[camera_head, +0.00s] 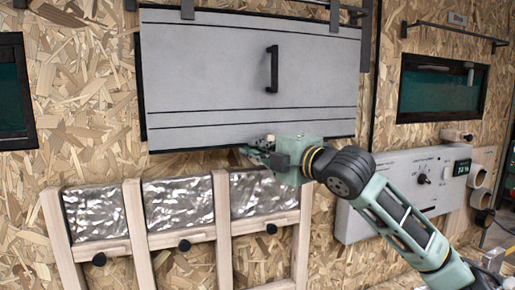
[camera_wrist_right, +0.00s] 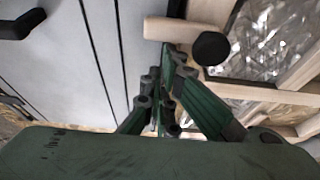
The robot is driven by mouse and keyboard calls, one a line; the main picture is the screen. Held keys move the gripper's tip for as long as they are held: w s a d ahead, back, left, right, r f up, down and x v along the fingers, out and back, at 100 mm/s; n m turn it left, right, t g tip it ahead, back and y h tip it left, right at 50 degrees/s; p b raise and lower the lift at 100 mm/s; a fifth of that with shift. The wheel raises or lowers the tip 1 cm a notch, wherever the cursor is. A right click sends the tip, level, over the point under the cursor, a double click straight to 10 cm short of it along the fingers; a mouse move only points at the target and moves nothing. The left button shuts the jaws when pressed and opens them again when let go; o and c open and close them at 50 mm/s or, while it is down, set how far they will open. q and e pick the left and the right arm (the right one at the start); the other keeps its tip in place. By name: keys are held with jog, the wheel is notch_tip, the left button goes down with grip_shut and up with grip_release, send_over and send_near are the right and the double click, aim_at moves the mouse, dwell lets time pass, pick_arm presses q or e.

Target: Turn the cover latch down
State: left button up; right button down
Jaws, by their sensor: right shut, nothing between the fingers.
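The cover latch shows in the right wrist view as a pale wooden bar (camera_wrist_right: 170,29) with a round black knob (camera_wrist_right: 212,48). Its free end lies over the edge of the grey cover panel (camera_head: 200,70). In the head view my gripper mostly hides the latch. My right gripper (camera_head: 249,151) is at the panel's lower edge, shut and empty. In the right wrist view its fingertips (camera_wrist_right: 172,50) are close beside the latch bar; I cannot tell whether they touch it. My left gripper is not in view.
The panel carries a black handle (camera_head: 272,68). Below it is a wooden frame (camera_head: 135,220) with foil-faced panels and black knobs (camera_head: 184,245). A white control box (camera_head: 400,185) is to the right, behind my right arm. A window (camera_head: 440,88) is above it.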

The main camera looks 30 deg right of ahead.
jog(key=shift+d+m+b, duration=0.15)
jog(key=shift+m+b, duration=0.25)
jog(key=shift+m, duration=0.3)
